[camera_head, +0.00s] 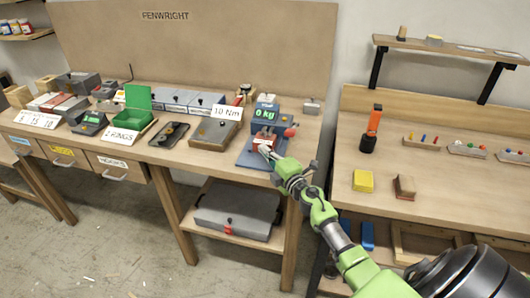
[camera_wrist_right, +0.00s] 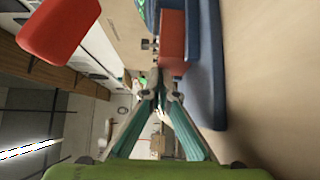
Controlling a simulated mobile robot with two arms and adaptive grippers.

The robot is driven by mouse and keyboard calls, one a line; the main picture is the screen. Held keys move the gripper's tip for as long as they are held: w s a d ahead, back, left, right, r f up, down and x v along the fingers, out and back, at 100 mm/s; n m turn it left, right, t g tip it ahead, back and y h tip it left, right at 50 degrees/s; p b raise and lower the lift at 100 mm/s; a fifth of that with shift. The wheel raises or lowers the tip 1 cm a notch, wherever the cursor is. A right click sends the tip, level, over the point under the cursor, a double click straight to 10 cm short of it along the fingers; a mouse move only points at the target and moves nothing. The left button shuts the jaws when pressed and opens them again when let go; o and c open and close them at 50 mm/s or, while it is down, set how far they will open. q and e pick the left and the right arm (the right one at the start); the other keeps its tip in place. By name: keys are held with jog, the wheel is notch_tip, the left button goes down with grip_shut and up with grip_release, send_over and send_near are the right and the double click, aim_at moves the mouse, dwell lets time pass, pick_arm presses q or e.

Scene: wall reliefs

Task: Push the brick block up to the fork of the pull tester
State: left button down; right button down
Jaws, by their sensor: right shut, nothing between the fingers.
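The pull tester (camera_head: 266,113) is a blue unit on a blue base plate (camera_head: 250,157) near the right end of the left bench, and its display reads 0 kg. The red-brown brick block (camera_head: 262,140) lies on that plate in front of the unit. The fork cannot be made out clearly. My left gripper is out of view.
A red knob (camera_head: 290,132) sticks out at the tester's right. A shallow tray (camera_head: 214,132) with a 10 Nm sign stands to the left. A gap separates the benches.

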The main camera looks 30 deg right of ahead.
aim_at(269, 145)
jog(key=shift+w+d+b, duration=0.65)
jog(key=shift+w+d, duration=0.25)
jog(key=shift+d, duration=0.15)
jog(key=shift+w+d, duration=0.25)
jog(key=shift+d, duration=0.05)
jog(key=shift+r, duration=0.15)
